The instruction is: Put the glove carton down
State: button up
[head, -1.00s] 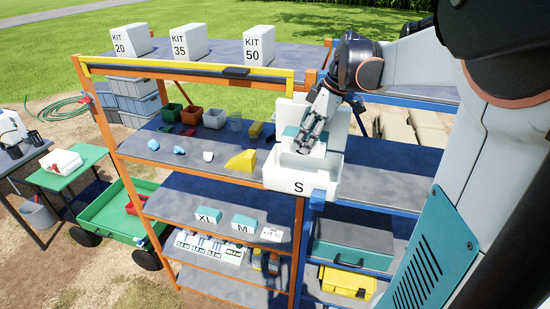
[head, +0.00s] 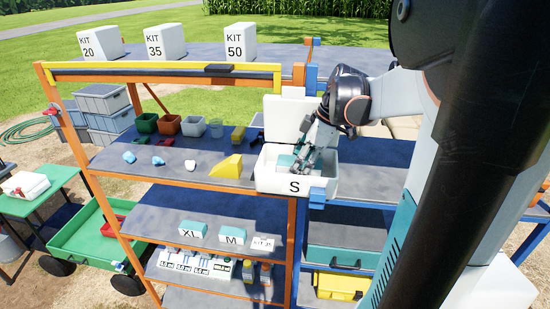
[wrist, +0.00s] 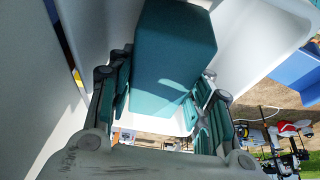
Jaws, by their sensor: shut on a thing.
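The glove carton (wrist: 172,50) is a teal box with a paler lower part, held between my fingers in the wrist view. In the head view a teal bit of the carton (head: 286,160) shows inside the open white bin marked S (head: 272,184). My gripper (head: 302,160) reaches down into this bin and is shut on the carton. The bin's front wall hides the carton's underside, so I cannot tell whether it touches the bin floor. The bin's white lid or back (head: 290,115) stands upright behind it.
Teal-topped cartons XL (head: 190,232) and M (head: 232,236) sit on a lower shelf. A yellow wedge (head: 227,167) lies left of the bin. A blue post (head: 317,198) stands at the bin's right front. The grey shelf to the right (head: 375,160) looks clear.

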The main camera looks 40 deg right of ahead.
jog(key=shift+f, duration=0.15)
jog(key=o, duration=1.1)
jog(key=shift+w+a, duration=0.2)
jog(key=shift+w, duration=0.2)
jog(key=shift+s+d, duration=0.1)
jog(key=shift+s, duration=0.15)
jog(key=shift+w+r, duration=0.15)
jog(key=shift+r, duration=0.05)
jog(key=p+v, duration=0.7)
jog(key=v, duration=0.4)
jog(key=shift+r, duration=0.4)
jog(key=shift+d, duration=0.1)
